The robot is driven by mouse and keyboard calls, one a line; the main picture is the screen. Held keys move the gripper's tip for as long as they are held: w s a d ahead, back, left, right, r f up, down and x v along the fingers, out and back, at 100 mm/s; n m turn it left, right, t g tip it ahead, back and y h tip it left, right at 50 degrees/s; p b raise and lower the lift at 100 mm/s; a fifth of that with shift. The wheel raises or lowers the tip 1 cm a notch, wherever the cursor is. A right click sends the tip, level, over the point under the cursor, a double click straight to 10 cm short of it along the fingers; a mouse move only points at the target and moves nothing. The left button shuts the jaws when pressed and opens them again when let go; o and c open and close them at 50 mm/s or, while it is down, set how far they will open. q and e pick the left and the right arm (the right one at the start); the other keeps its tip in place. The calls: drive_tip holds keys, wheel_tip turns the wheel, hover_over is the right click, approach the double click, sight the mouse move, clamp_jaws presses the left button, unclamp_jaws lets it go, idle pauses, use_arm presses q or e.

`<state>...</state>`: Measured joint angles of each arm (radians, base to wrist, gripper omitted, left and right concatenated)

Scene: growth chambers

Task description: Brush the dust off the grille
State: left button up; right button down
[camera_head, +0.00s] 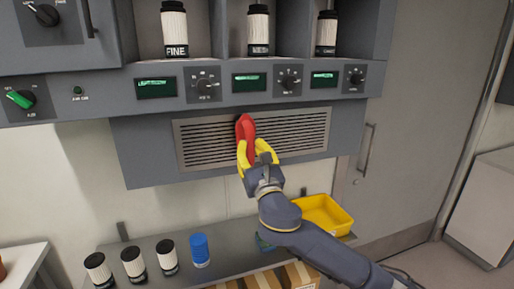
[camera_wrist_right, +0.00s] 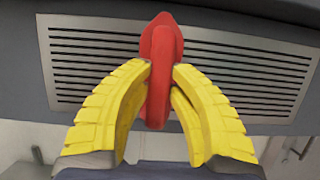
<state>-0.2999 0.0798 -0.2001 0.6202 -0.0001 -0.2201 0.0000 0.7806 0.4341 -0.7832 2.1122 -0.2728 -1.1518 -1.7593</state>
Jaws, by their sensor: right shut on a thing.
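The grille (camera_head: 300,132) is a wide slatted metal panel set in the grey front below the control strip. It also fills the upper part of the right wrist view (camera_wrist_right: 240,75). My right gripper (camera_head: 250,150) has yellow fingers and is shut on a red tool (camera_head: 244,127), which I take to be the brush. The red tool (camera_wrist_right: 160,60) stands upright in front of the grille, near its middle. Its bristles are hidden, and I cannot tell whether it touches the slats. No dust can be made out on the slats. My left gripper is not in view.
A yellow bin (camera_head: 325,214) stands on the shelf (camera_head: 225,262) below, behind my right arm. Several capped containers and a blue stack of cups (camera_head: 200,250) stand to its left. Knobs and green displays (camera_head: 249,82) line the strip above the grille. A door handle (camera_head: 367,148) is to the right.

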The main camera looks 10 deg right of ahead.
drive_tip(key=a, duration=0.4)
drive_tip(key=shift+s+a, duration=0.3)
drive_tip(key=shift+s, duration=0.05)
idle(0.4)
drive_tip(key=shift+s+d, duration=0.2)
drive_tip(key=shift+s, duration=1.3)
drive_tip(key=shift+s+d, duration=0.2)
drive_tip(key=shift+s, duration=1.25)
drive_tip(key=shift+s, duration=0.1)
drive_tip(key=shift+s+d, duration=0.2)
drive_tip(key=shift+s, duration=1.2)
